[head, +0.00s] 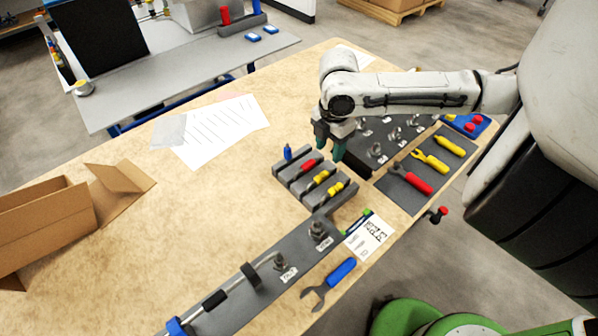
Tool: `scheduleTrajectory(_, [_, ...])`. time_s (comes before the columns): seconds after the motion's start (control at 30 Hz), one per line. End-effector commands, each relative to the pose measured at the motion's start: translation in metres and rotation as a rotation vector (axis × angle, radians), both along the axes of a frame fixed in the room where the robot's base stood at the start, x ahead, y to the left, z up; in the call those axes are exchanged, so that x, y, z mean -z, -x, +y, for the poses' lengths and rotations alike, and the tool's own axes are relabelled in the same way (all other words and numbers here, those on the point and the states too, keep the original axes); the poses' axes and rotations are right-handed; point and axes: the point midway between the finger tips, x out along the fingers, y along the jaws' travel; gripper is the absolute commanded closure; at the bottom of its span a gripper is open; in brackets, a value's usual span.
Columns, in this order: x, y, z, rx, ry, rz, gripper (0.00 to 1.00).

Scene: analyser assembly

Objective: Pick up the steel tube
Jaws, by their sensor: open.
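A thin bent steel tube (235,283) lies along the dark grey rail (222,316) at the bottom of the head view. Black pieces sit around or against it, and a blue piece is at its lower left end. Its upper end is close to a metal fitting (281,262) on the rail. My gripper (330,144) points down above the table, well up and to the right of the tube. Its green-tipped fingers are apart with nothing seen between them. It is beside the dark fitting block, and its exact height is hard to tell.
A grey rack (292,178) with coloured pieces stands between my gripper and the rail. A dark block (362,167) with fittings and a tool mat (399,199) lie right. A blue wrench (333,281) and a printed card (366,238) lie beside the rail.

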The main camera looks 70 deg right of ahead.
Motion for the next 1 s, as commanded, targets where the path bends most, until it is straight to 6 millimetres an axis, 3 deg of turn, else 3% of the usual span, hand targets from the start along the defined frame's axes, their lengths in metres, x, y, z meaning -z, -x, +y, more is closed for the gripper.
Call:
scheduleTrajectory(0.33, [0.043,0.000,0.001,0.001,-0.002,0.000,0.50])
scheduleTrajectory(0.63, [0.065,-0.001,0.002,0.001,-0.003,0.001,0.50])
scheduleTrajectory(0.83, [0.095,-0.002,0.003,0.001,-0.002,0.000,0.50])
scheduleTrajectory(1.0, [0.107,-0.002,0.002,0.000,0.000,0.000,0.50])
